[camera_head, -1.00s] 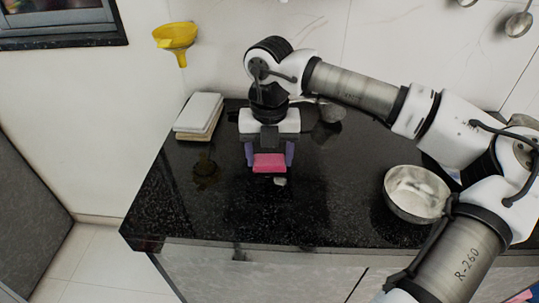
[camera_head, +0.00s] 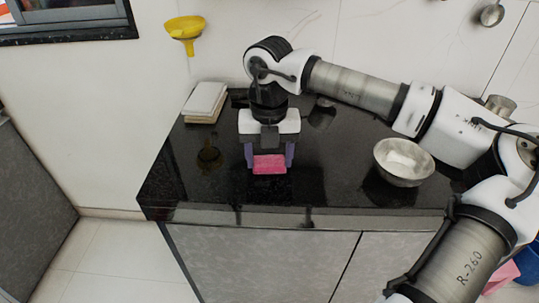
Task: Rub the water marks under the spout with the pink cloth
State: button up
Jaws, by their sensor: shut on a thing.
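My gripper (camera_head: 269,157) points down over the black counter (camera_head: 340,190) and is shut on the pink cloth (camera_head: 269,165). The cloth shows as a small bright pink block between the two fingers, near the counter's front edge. I cannot tell whether it touches the counter. I cannot make out a clay waterpot, a spout or water marks; my arm hides part of the back of the counter. A dark, blurred shape (camera_head: 322,113) shows just right of my wrist, and I cannot tell what it is.
A metal bowl (camera_head: 414,175) with something white inside stands on the right of the counter. Stacked pale blocks (camera_head: 205,101) lie at the back left. A yellow funnel (camera_head: 184,27) is against the wall. A blue bucket (camera_head: 528,262) is at lower right.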

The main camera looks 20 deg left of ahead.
jog(key=r, duration=0.2)
jog(key=r+p, duration=0.1)
jog(key=r, duration=0.1)
jog(key=shift+w+a, duration=0.1)
jog(key=shift+w, duration=0.1)
jog(key=shift+r+p, duration=1.45)
jog(key=shift+r, duration=0.55)
